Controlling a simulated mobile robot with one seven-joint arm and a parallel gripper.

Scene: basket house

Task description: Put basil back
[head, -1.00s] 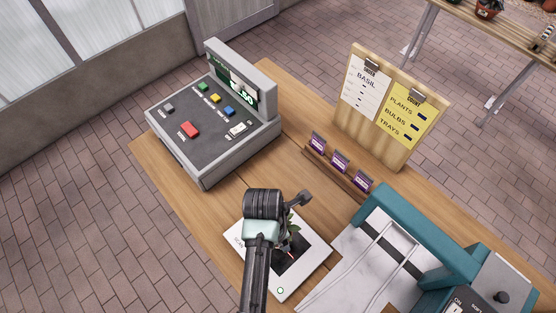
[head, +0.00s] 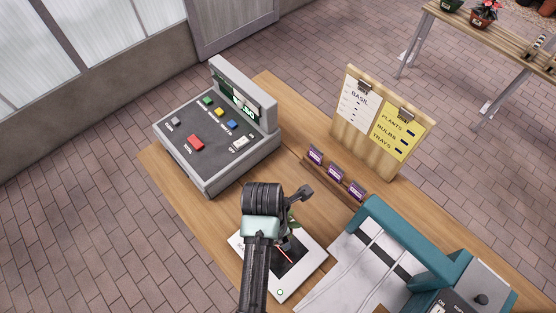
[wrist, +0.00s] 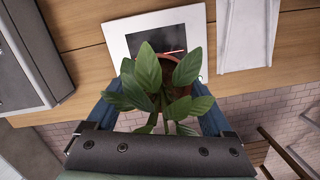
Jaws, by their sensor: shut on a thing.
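The leafy green potted plant, likely the basil, is in the middle of the wrist view (wrist: 165,85), in a brown-red pot (wrist: 180,70). My gripper (wrist: 165,80) is shut on it, with a blue finger on each side. In the head view my gripper (head: 283,222) hides most of the plant, and only a few leaves (head: 293,222) show. A white square plate with a dark centre (head: 312,262) lies on the wooden counter below; it also shows behind the pot in the wrist view (wrist: 120,42). I cannot tell whether the pot touches the plate.
A grey register with coloured buttons (head: 215,150) stands at left. An order board reading BASIL (head: 362,105) stands behind a rack of purple packets (head: 336,174). A teal-framed machine (head: 400,235) is at right. A plant table (head: 490,45) stands at upper right, across open brick floor.

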